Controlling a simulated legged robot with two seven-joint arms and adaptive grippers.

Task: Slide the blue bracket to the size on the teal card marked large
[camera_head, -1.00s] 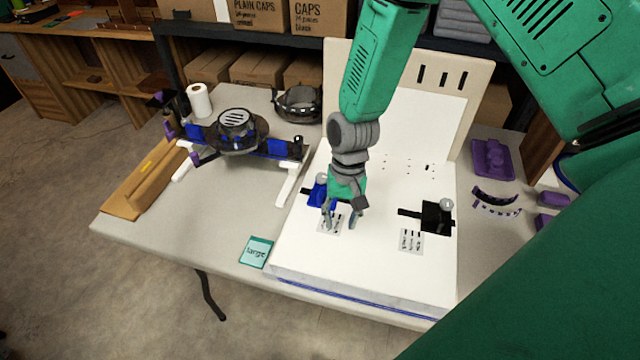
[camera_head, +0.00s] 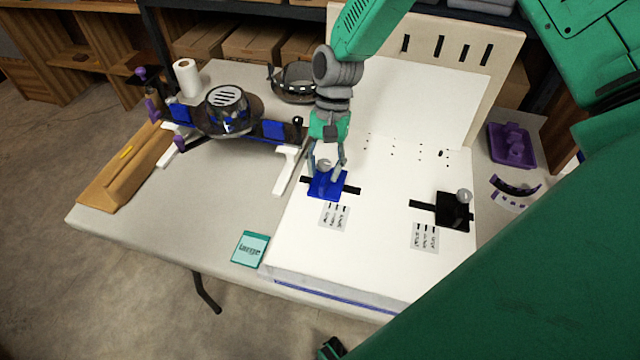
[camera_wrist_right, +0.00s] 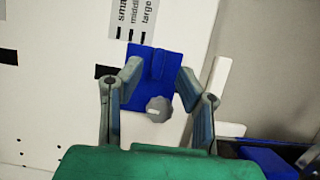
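The blue bracket (camera_head: 322,189) sits on a black slot on the white board, with a grey knob (camera_wrist_right: 158,108) on it. My right gripper (camera_head: 325,174) is over it; in the wrist view the fingers (camera_wrist_right: 158,72) are spread at the bracket's two sides, with the knob between them. Whether they touch the bracket I cannot tell. The size label (camera_wrist_right: 135,16) beside the bracket reads small, middle, large. The teal card (camera_head: 250,248), marked large, lies at the table's front left of the board. My left gripper does not clearly show.
A black bracket (camera_head: 453,211) with its own label (camera_head: 425,237) is on the board's right. A blue-and-black device on white feet (camera_head: 289,169) stands left of the board. Purple parts (camera_head: 512,145) lie at right. The board's front is clear.

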